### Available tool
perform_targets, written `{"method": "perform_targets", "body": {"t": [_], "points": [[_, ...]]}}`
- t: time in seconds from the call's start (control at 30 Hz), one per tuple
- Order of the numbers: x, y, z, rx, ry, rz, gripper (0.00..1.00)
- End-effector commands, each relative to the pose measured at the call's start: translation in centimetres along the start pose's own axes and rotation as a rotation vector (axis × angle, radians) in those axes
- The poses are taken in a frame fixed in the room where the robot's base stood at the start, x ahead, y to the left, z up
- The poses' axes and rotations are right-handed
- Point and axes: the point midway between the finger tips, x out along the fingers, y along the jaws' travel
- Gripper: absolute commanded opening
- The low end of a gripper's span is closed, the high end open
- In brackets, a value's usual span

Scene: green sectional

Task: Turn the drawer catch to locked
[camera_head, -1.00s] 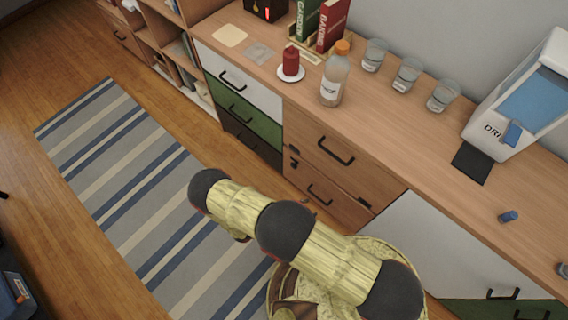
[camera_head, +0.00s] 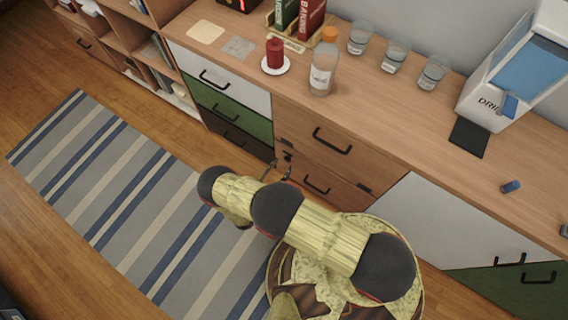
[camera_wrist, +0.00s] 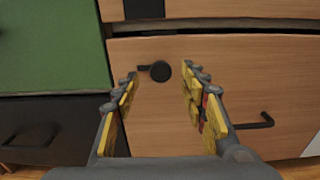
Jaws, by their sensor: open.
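The drawer catch (camera_wrist: 160,71) is a dark round knob with a short arm pointing left, on the upper left of a wooden drawer front (camera_wrist: 230,75) in the wrist view. My gripper (camera_wrist: 165,85) is open, its yellow-padded fingers on either side of the catch in the picture; I cannot tell how far it stands from the drawer front. In the head view my gripper (camera_head: 277,172) shows small and dark near the lower wooden drawer (camera_head: 320,183). Several small dark fittings (camera_head: 285,150) show at the left edge of the wooden drawers.
A green drawer front (camera_wrist: 50,45) and a black one (camera_wrist: 50,128) stand to the left. A black drawer handle (camera_wrist: 255,122) sticks out to the right. On the counter stand a bottle (camera_head: 323,70), a red candle (camera_head: 275,52) and several glasses. A striped rug (camera_head: 110,190) covers the floor.

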Motion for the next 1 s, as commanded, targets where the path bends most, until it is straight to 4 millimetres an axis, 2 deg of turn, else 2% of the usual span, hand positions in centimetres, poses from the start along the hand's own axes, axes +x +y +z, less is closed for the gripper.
{"method": "perform_targets", "body": {"t": [0.1, 0.23, 0.57, 1.0], "points": [[1.6, -0.1, -0.1, 0.0, 0.0, -0.004, 0.43], [2.5, -0.1, -0.1, -0.001, 0.0, -0.002, 0.43], [2.9, -0.1, 0.0, -0.001, 0.0, -0.001, 0.43], [2.9, -0.1, 0.0, -0.001, 0.0, -0.001, 0.19]]}}
